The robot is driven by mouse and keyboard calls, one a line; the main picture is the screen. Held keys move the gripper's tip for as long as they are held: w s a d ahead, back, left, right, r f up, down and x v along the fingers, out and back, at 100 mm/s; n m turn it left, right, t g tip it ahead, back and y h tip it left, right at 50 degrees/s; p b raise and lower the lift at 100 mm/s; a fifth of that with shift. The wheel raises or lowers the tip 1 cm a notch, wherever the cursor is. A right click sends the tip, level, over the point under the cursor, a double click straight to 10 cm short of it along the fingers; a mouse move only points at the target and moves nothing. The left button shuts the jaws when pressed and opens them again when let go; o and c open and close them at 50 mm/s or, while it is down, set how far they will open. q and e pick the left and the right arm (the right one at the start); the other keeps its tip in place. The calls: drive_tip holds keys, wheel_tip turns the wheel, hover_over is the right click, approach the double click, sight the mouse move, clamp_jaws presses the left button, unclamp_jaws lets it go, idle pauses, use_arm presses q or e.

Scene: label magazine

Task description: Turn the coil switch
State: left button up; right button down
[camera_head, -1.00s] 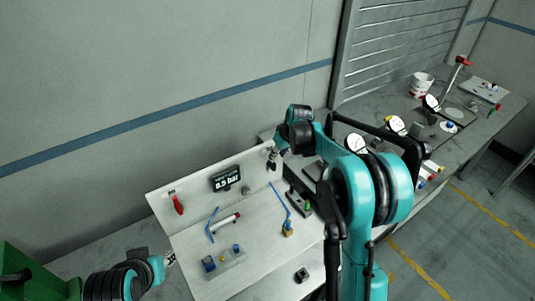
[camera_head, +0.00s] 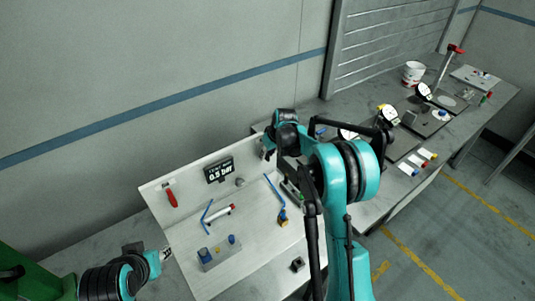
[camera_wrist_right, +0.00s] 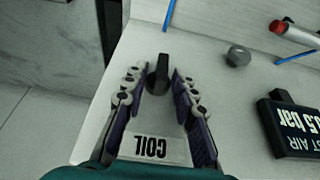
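The coil switch (camera_wrist_right: 158,75) is a black knob on the white panel, above a label reading COIL (camera_wrist_right: 150,147) that appears upside down in the right wrist view. My right gripper (camera_wrist_right: 156,73) has its fingers apart on either side of the knob, with a gap on each side. In the head view my right gripper (camera_head: 266,152) is at the right end of the upright back panel (camera_head: 190,176), where it hides the switch. My left gripper (camera_head: 166,253) is at the panel's lower left, apart from the pieces. Its fingers are too small to read.
A black pressure display (camera_head: 219,170) and a red-handled part (camera_head: 171,196) are on the back panel. A grey knob (camera_wrist_right: 238,56) is beside the switch. A grey block with blue knobs (camera_head: 219,254) is on the base. Dial gauges (camera_head: 388,113) stand on the right bench.

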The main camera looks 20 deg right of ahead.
drive_tip(key=shift+d, duration=0.1)
drive_tip(key=shift+w+d+f+m+g+y+b, duration=0.1)
drive_tip(key=shift+d+m+g+y+b, duration=0.15)
drive_tip(key=shift+g+y+b, duration=0.7)
drive_tip(key=shift+w+d+f+m+t+y+b, duration=0.15)
drive_tip(key=shift+m+y+b, duration=0.3)
drive_tip(key=shift+y, duration=1.2)
drive_tip(key=shift+d+f+m+g+y+b, duration=0.15)
drive_tip(key=shift+g+y+b, duration=0.5)
drive_tip(key=shift+y, duration=0.65)
drive_tip(key=shift+r, duration=0.15)
drive_tip(key=c, duration=1.6)
unclamp_jaws()
drive_tip(key=shift+d, duration=0.1)
drive_tip(key=v, duration=1.2)
drive_tip(key=shift+s, duration=0.15)
